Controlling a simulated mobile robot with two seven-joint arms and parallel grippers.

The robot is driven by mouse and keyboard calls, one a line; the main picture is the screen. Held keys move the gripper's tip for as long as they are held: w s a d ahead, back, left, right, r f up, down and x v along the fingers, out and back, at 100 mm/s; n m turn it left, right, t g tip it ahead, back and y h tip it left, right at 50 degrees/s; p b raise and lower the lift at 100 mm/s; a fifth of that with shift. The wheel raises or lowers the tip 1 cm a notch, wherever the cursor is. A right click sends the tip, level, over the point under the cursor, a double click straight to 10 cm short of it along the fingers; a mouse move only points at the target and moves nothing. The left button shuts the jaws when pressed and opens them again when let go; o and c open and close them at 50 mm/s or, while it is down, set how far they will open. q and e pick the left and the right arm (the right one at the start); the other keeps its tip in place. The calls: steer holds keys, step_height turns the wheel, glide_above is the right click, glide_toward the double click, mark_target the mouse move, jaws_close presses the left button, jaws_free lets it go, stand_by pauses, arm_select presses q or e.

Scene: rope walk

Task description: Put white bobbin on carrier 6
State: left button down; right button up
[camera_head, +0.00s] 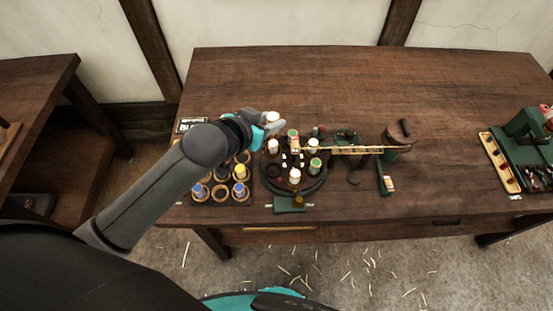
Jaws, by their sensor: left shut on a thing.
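My left gripper (272,126) is at the far left edge of the round dark carrier plate (307,187). It is shut on a white bobbin (273,117), whose top shows above the fingers. On the plate stand other bobbins: a white one (273,146), another white one (294,176), a white one at the right (312,145), a green-topped one (315,164) and another green-topped one (293,135). Small white number marks lie near the plate's middle, too small to read. An empty dark ring (273,170) shows at the plate's left. My right gripper is not in view.
A bobbin tray (209,202) with round holes holds blue and yellow bobbins left of the plate, partly behind my left arm. A wooden rod (345,150) runs right to a wooden post (397,140). A green machine (526,125) stands far right. The back of the table is clear.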

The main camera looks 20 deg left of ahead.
arm_select(q)
step_height(320, 180, down, 16)
steer(key=b, duration=0.3)
steer(key=shift+r, duration=0.2)
steer(key=shift+f+b, duration=0.7)
steer(key=shift+f, duration=1.4)
steer(key=shift+f, duration=0.2)
steer(key=c, duration=0.5)
jaws_free()
steer(key=shift+r, duration=0.1)
steer(key=shift+s+r, duration=0.1)
steer(key=shift+r, duration=0.1)
steer(key=p+v, duration=0.2)
steer(key=v, duration=0.9)
steer(key=shift+s+a+r+p, duration=0.2)
steer(key=shift+s+r+p, duration=0.05)
steer(key=shift+p, duration=0.1)
